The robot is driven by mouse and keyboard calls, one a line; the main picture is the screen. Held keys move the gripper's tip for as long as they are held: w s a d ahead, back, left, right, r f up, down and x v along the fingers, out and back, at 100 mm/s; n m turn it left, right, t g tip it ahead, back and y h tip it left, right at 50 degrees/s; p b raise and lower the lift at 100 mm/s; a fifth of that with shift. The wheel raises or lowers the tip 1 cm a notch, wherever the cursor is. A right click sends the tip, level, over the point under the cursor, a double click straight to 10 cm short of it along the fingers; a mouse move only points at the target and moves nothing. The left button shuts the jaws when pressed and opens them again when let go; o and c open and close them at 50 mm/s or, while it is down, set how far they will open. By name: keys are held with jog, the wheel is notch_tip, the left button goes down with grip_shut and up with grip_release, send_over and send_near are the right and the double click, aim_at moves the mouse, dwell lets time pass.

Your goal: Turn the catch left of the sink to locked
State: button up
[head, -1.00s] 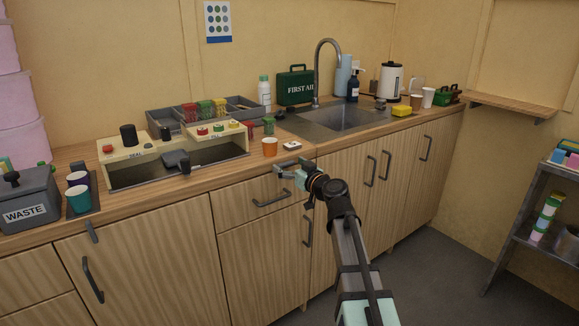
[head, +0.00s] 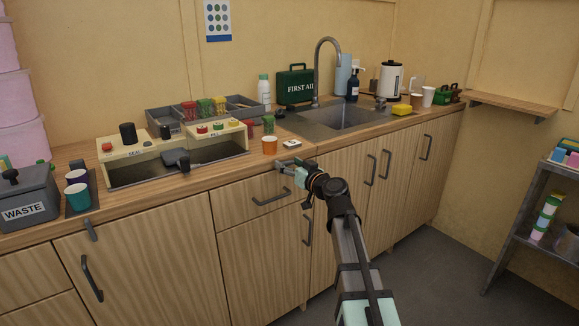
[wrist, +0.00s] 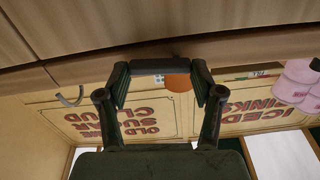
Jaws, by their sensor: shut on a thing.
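The catch is a dark bar (wrist: 160,67) in the wrist view, lying crosswise between my fingertips. In the head view it is at the counter's front edge, left of the sink (head: 345,117), and mostly hidden by my gripper. My gripper (head: 288,167) is at that edge above a drawer handle, shut on the catch. The wrist view shows my gripper (wrist: 161,82) with one finger at each end of the bar. I cannot read a locked or unlocked mark on it.
An orange cup (head: 269,146) and a small white item (head: 292,143) stand on the counter just behind my gripper. A drawer handle (head: 271,196) sticks out below. Another grey catch (head: 91,230) is on the counter front at far left. The floor at right is clear.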

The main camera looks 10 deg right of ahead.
jog(key=m, duration=0.2)
jog(key=m+b, duration=0.1)
jog(key=m, duration=0.1)
jog(key=shift+f, duration=0.4)
jog(key=m, duration=0.4)
jog(key=shift+a+f, duration=0.1)
jog(key=shift+f, duration=0.1)
jog(key=m, duration=0.3)
jog(key=m+p, duration=0.1)
jog(key=shift+s+a+f, duration=0.15)
jog(key=shift+a+f, duration=0.05)
jog(key=shift+a, duration=0.05)
jog(key=shift+s+a+f+m+p, duration=0.15)
jog(key=shift+m+p, duration=0.35)
jog(key=shift+m, duration=0.7)
jog(key=shift+w+a+f+m+p, duration=0.1)
jog(key=shift+m+p, duration=0.4)
jog(key=shift+m, duration=0.7)
jog(key=o, duration=1.1)
jog(key=shift+o, duration=0.2)
jog(key=shift+s, duration=0.1)
